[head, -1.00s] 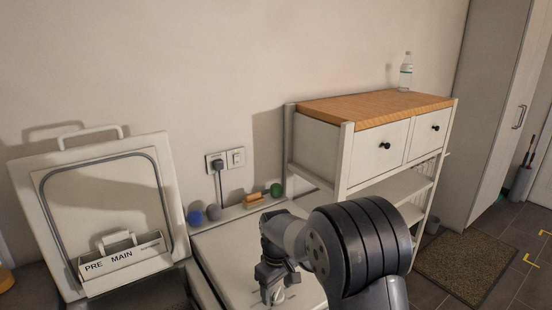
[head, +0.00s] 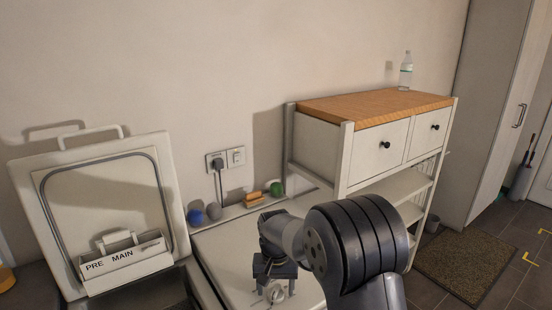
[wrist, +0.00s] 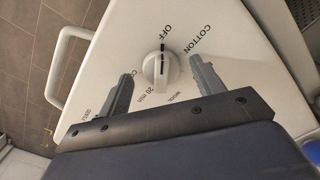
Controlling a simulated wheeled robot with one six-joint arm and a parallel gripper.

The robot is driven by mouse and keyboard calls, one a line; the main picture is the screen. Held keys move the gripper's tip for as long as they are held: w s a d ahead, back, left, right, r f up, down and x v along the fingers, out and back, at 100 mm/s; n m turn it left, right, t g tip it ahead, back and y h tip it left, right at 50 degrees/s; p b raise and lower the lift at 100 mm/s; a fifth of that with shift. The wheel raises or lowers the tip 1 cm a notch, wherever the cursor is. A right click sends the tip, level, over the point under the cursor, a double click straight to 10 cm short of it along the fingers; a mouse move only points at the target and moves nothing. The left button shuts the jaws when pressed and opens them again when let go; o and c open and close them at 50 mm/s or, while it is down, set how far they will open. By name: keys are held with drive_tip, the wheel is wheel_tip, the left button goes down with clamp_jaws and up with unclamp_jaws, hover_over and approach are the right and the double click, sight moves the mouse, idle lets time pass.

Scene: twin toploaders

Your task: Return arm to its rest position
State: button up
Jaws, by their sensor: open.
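My gripper (head: 272,285) is over the right toploader's closed white lid, close to its dial (head: 276,293). In the wrist view the open fingers of my gripper (wrist: 160,74) show on either side of the dial (wrist: 160,70), with gaps between them and the knob. The dial's ridge lies roughly in line with the word OFF. COTTON and 20 min are also printed around it. My gripper holds nothing. How high the fingertips are above the lid is hard to tell.
The left toploader's lid (head: 60,215) stands open, with its PRE/MAIN drawer showing. Balls (head: 213,211) and a brush (head: 254,198) lie on a ledge behind. A wooden-topped cabinet (head: 375,103) with a bottle (head: 406,72) stands right of my arm. The wrist view shows a white handle (wrist: 58,75).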

drive_tip(key=m, duration=0.5)
drive_tip(key=shift+a+m, duration=0.15)
drive_tip(key=shift+m, duration=0.25)
idle(0.3)
